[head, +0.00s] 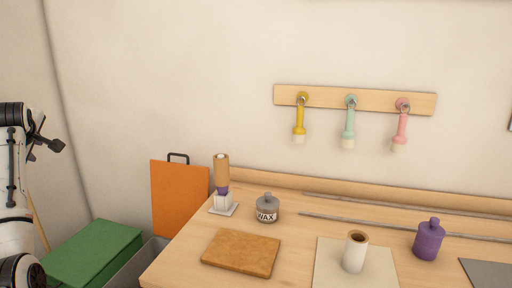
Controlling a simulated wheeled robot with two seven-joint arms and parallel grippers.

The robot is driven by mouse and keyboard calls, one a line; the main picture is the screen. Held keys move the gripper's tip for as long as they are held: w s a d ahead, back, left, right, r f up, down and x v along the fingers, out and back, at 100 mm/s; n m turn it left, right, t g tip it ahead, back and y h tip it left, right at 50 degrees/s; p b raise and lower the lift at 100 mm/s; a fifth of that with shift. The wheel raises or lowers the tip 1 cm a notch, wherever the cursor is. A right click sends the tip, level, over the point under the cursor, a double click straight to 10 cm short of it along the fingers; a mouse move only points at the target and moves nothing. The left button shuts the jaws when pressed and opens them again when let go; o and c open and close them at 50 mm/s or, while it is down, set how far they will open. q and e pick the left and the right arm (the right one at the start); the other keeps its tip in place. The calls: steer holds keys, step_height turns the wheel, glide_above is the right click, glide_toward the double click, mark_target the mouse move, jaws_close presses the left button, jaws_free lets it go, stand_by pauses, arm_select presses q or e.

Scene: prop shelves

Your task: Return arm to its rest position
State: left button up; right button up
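My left arm stands at the far left edge, with its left gripper (48,133) raised in front of the wall, left of the table and clear of everything. Its two dark fingers look spread apart, with nothing between them. My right gripper is not in view.
The wooden table (187,250) holds a brown board (241,252), a wax jar (267,209), a wooden-topped tool on a white stand (222,200), a white roll (355,253) and a purple bottle (428,240). A green box (92,253) and an orange panel (180,195) stand left. Brushes hang from a wall rack (376,99).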

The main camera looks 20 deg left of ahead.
arm_select(q)
steer(key=s+d+f+m+t+h, duration=0.1)
steer(key=d+f+m, duration=0.6)
steer(key=f, duration=0.5)
steer(key=s+d+f+m+t+h, duration=0.1)
steer(key=d+f+m+h, duration=0.1)
steer(key=d+f+m, duration=0.75)
steer(key=d+f+m+t+h, duration=0.1)
steer(key=d+f+m, duration=0.45)
steer(key=f, duration=0.75)
steer(key=s+d+f+m+g+h, duration=0.1)
steer(key=s+d+f+m+h, duration=0.3)
steer(key=s+d+f, duration=0.6)
steer(key=s+d+f+m+g+h, duration=0.1)
steer(key=s+d+f+m+h, duration=0.45)
steer(key=s+d, duration=0.85)
steer(key=d+n+y, duration=0.1)
steer(key=d+n, duration=0.5)
steer(key=d, duration=0.5)
steer(key=shift+s+d+f+n+t, duration=0.2)
steer(key=shift+d+f+n+t, duration=0.15)
steer(key=shift+f+t, duration=0.1)
